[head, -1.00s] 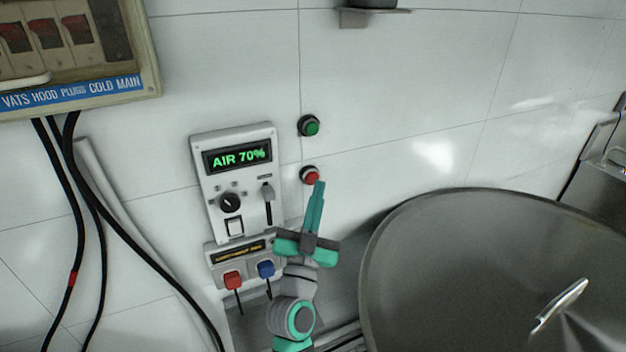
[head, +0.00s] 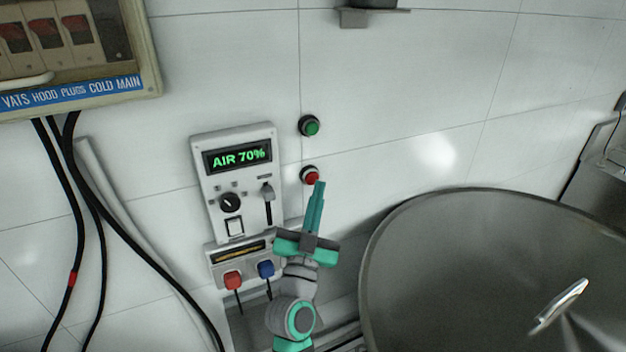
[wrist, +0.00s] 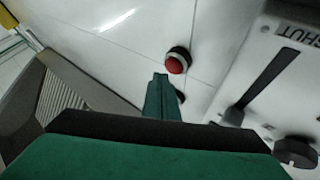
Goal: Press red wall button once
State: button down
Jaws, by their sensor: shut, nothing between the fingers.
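The red wall button (head: 311,176) is a round red cap in a dark collar on the white tiled wall, below the green button (head: 311,126).
A control panel (head: 201,150) reading AIR 70% is left of the buttons, with red (head: 233,280) and blue (head: 266,269) plugs below. A large steel vat lid (head: 470,260) fills the lower right. A breaker box (head: 147,60) and black cables (head: 105,222) are at left.

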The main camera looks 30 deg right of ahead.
jog(key=shift+w, duration=0.15)
dwell(0.6)
jog(key=shift+w, duration=0.3)
jog(key=shift+w, duration=0.45)
dwell(0.8)
jog(key=shift+s, duration=0.85)
jog(key=s, duration=0.5)
jog(key=shift+a, duration=0.15)
dwell(0.4)
jog(key=shift+f, duration=0.1)
dwell(0.5)
